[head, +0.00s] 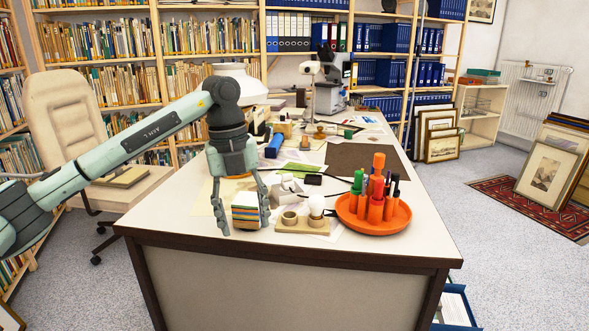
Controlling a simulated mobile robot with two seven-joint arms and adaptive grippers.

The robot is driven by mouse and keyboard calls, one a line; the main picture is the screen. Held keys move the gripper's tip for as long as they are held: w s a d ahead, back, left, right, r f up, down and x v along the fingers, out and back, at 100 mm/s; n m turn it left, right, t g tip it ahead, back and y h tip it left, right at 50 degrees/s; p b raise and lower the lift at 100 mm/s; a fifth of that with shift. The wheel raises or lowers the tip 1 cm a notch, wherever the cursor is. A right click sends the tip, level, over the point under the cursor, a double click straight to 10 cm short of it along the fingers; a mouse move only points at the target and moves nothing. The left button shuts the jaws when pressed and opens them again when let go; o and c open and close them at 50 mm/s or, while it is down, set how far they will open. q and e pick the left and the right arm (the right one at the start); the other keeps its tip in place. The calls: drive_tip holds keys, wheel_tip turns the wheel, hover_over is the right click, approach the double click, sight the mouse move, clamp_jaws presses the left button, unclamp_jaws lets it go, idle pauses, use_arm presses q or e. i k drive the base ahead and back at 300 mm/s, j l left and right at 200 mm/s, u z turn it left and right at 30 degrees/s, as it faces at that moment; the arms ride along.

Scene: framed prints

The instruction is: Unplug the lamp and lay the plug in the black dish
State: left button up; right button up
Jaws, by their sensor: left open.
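My left gripper (244,224) comes down from the left over the near end of the desk. Its fingers are open on either side of a small striped block or stack (245,208). I cannot tell whether they touch it. To the right, a white bulb (316,203) stands on a small wooden base (303,226) beside a round beige socket or ring (289,218); this may be the lamp. A small black object (313,179) lies behind the bulb, near a dark cable. I cannot tell whether it is the plug or the dish. My right gripper is out of view.
An orange tray (372,224) with upright markers stands right of the bulb. A dark mat (365,160), a blue object (274,146) and a microscope (330,85) are farther back. The desk's near right corner (435,245) is clear. A beige chair (70,120) stands left.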

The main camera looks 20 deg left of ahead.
sight(286, 182)
drive_tip(key=i, duration=1.15)
